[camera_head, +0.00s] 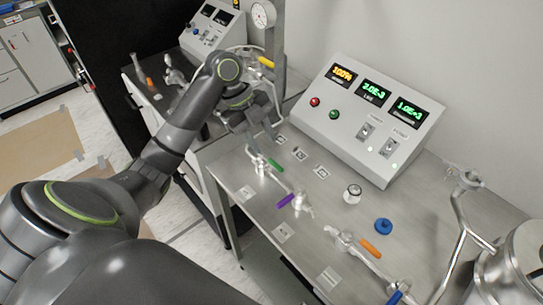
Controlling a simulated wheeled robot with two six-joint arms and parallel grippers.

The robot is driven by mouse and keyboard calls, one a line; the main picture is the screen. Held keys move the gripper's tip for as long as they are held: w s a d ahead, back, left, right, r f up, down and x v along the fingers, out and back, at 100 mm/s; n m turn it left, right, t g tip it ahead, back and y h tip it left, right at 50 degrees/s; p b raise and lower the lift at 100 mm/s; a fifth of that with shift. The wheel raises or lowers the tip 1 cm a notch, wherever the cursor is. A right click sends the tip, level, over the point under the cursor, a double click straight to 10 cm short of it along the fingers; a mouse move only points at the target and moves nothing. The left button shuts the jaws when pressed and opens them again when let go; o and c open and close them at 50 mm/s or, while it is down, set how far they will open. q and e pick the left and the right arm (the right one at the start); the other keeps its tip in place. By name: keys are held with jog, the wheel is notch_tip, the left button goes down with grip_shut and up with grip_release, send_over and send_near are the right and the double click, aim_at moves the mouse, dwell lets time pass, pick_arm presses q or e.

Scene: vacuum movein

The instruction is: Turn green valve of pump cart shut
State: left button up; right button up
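The green valve handle (275,166) is a short lever on metal pipework at the left part of the steel cart top (245,192). It points down and to the right, beside the silver valve fittings. My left gripper (268,134) reaches in from the left and hangs just above and behind the green handle. Its dark fingers look spread, with nothing seen between them, and they appear apart from the handle. Part of the pipework behind the fingers is hidden. My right gripper is out of view.
A purple handle (286,200), an orange handle (370,249) and a blue knob (383,226) sit farther right on the cart. A grey control box (345,122) with lit displays stands behind. A yellow handle (266,62) and a gauge (263,14) are beyond my wrist.

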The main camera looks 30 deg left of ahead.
aim_at(273, 162)
pick_arm(q)
jog(key=x, duration=0.5)
jog(key=shift+s+a+f+p, duration=0.1)
jog(key=shift+f+p, duration=0.15)
jog(key=shift+p, duration=0.05)
jog(key=shift+d+f, duration=0.25)
jog(key=shift+f, duration=0.1)
jog(key=c, duration=0.7)
grip_shut()
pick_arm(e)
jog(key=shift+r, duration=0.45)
